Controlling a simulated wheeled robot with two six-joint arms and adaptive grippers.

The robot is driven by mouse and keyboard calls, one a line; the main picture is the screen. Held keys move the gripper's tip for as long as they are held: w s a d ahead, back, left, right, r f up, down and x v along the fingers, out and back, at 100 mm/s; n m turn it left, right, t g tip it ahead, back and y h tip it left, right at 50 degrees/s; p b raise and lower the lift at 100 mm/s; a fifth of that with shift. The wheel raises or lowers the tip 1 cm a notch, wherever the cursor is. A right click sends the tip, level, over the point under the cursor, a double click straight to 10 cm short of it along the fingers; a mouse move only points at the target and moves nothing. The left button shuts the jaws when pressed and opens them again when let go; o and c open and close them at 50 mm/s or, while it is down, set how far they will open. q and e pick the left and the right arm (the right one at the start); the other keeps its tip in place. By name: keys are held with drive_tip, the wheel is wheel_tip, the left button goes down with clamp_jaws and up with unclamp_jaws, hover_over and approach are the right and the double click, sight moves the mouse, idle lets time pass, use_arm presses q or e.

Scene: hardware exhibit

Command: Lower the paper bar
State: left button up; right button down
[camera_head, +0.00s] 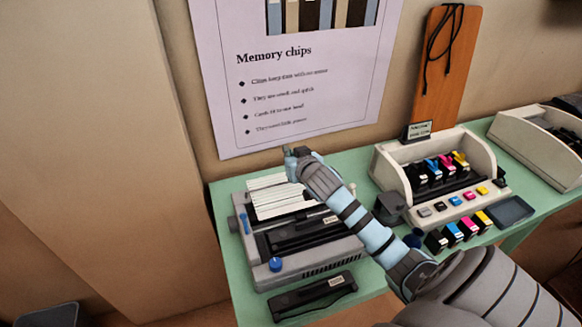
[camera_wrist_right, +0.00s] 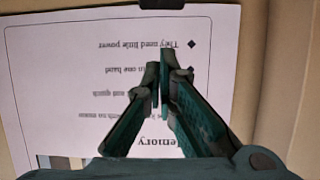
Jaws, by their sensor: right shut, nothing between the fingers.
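A grey printer (camera_head: 316,261) stands at the left of the green table, with white lined paper (camera_head: 275,196) rising at its back. Dark bars (camera_head: 290,233) cross the printer in front of the paper; which one is the paper bar, and whether it is raised, I cannot tell. My right gripper (camera_head: 291,160) is above the back of the paper, in front of the wall poster, shut and empty. My right arm hides part of the printer's right side. In the right wrist view the closed fingers (camera_wrist_right: 160,85) point at the poster, and no printer shows. My left gripper is not in view.
The "Memory chips" poster (camera_head: 300,100) hangs on the wall close behind. A dark cartridge-like part (camera_head: 313,296) lies at the table's front edge. An open inkjet printer (camera_head: 480,205) with coloured cartridges stands at right, with a wooden board (camera_head: 447,70) behind it.

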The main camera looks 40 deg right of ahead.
drive_tip(key=shift+s+a+f, duration=0.2)
drive_tip(key=shift+s+f, duration=0.9)
drive_tip(key=shift+f, duration=0.05)
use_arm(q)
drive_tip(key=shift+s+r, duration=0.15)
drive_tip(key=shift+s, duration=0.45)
use_arm(e)
drive_tip(key=shift+w, duration=0.1)
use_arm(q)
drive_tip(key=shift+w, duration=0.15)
use_arm(e)
drive_tip(key=shift+w+f, duration=0.1)
drive_tip(key=shift+f, duration=0.05)
